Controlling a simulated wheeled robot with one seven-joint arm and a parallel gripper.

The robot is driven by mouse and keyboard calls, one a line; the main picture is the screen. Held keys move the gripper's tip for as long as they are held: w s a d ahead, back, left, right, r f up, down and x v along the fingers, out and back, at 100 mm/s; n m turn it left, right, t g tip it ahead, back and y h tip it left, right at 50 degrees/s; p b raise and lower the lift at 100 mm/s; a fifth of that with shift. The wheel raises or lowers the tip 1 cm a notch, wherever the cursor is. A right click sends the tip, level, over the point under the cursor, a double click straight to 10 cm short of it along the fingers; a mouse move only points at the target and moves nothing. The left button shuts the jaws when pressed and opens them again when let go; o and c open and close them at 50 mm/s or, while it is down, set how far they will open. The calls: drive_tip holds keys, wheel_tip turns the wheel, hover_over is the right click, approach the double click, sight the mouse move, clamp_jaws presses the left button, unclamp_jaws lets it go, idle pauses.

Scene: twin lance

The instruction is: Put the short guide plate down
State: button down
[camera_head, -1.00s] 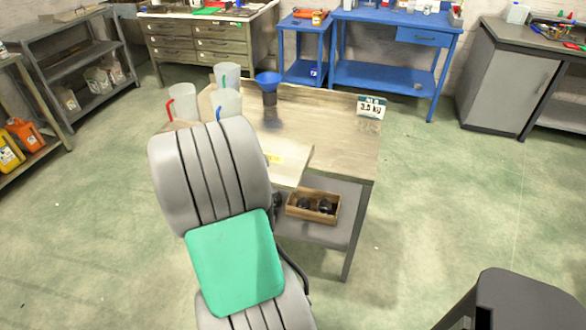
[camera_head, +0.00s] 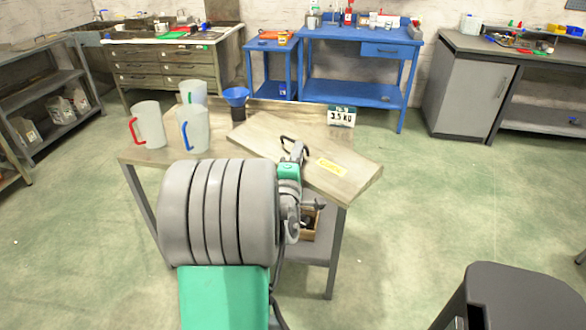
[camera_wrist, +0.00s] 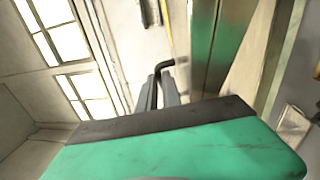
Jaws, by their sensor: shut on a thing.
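The short guide plate appears to be the pale wooden board (camera_head: 345,178) with a yellow label in the head view. It lies across the table's right half in the picture, its right corner jutting past the table edge. I cannot tell whether it touches the tabletop. My gripper (camera_head: 292,150) is over its left part, shut on the plate's black handle (camera_head: 287,139). In the wrist view my gripper's grey fingers (camera_wrist: 161,88) close around the bent black handle (camera_wrist: 165,65). My arm hides the plate's near left side.
The wooden table (camera_head: 275,110) carries several clear jugs, including a red-handled one (camera_head: 148,125), a blue funnel (camera_head: 236,97) and a weight sign (camera_head: 341,115). A wooden box (camera_head: 309,222) sits on the lower shelf. A dark stool (camera_head: 520,295) stands at front right.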

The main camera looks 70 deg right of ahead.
sight(281, 143)
drive_tip(key=w+f+b, duration=0.1)
drive_tip(key=w, duration=0.1)
drive_tip(key=w+d+f+b, duration=0.1)
drive_tip(key=w, duration=0.1)
drive_tip(key=w+f+b, duration=0.1)
drive_tip(key=w, duration=0.1)
drive_tip(key=shift+w+d+f, duration=0.1)
drive_tip(key=shift+w+d, duration=0.2)
drive_tip(key=w+d+f+b, duration=0.1)
drive_tip(key=w+f+b, duration=0.3)
drive_tip(key=f, duration=0.4)
drive_tip(key=shift+w+d+f, duration=0.15)
drive_tip(key=shift+w, duration=0.15)
drive_tip(key=c, duration=2)
unclamp_jaws()
drive_tip(key=shift+f, duration=0.25)
drive_tip(key=o, duration=0.5)
drive_tip(key=shift+r, duration=0.1)
